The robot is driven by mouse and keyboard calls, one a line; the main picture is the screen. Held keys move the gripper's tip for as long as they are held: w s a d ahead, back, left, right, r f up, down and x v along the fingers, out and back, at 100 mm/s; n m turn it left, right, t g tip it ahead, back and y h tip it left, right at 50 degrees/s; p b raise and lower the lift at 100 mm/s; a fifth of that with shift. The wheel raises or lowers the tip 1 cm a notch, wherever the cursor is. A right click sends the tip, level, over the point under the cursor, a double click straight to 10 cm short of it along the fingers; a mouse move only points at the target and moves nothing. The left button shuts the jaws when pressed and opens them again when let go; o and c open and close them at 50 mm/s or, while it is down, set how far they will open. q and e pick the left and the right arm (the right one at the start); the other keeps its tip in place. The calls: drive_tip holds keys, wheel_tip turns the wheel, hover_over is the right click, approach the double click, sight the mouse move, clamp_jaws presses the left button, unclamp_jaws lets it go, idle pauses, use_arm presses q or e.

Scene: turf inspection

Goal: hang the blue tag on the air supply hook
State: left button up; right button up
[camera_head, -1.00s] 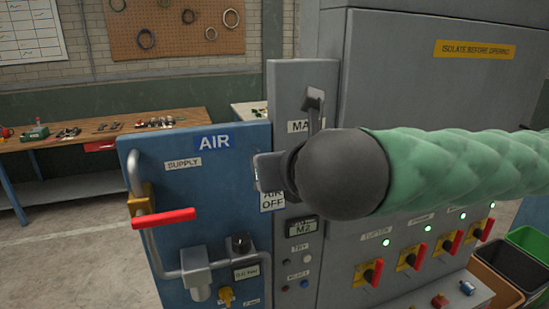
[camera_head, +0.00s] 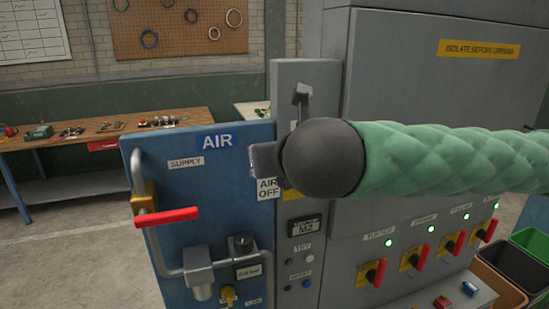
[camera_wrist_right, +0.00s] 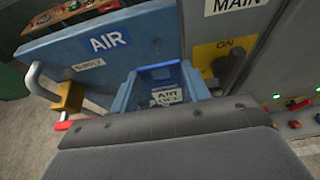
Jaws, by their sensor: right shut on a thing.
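My right gripper (camera_head: 264,160) is shut on the blue tag, in front of the right edge of the blue AIR panel (camera_head: 195,225). The tag's white AIR OFF label (camera_head: 268,189) shows just below the gripper. In the right wrist view the blue tag (camera_wrist_right: 126,98) hangs beyond the dark gripper body, its label (camera_wrist_right: 167,96) facing up. A SUPPLY label (camera_head: 186,162) is at the panel's upper left, above a red-handled valve (camera_head: 167,217). My left gripper is not in view.
A grey cabinet (camera_head: 430,90) with red rotary switches and green lamps stands right of the panel. A narrow grey column (camera_head: 303,80) lies behind my right wrist. A pipe (camera_head: 152,250) and fittings stick out of the panel. A workbench (camera_head: 110,135) is at the back left.

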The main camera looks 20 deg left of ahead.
drive_tip(key=x, duration=0.3)
drive_tip(key=r+x, duration=0.1)
drive_tip(key=x, duration=0.2)
drive_tip(key=shift+w+a+r, duration=0.15)
drive_tip(key=shift+w+a, duration=0.1)
drive_tip(key=shift+w, duration=0.05)
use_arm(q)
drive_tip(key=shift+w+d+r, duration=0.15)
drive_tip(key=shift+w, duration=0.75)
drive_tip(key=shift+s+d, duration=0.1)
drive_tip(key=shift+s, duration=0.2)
use_arm(e)
drive_tip(key=o, duration=1.1)
drive_tip(key=shift+c, duration=0.2)
use_arm(q)
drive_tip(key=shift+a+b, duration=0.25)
drive_tip(key=shift+b, duration=0.05)
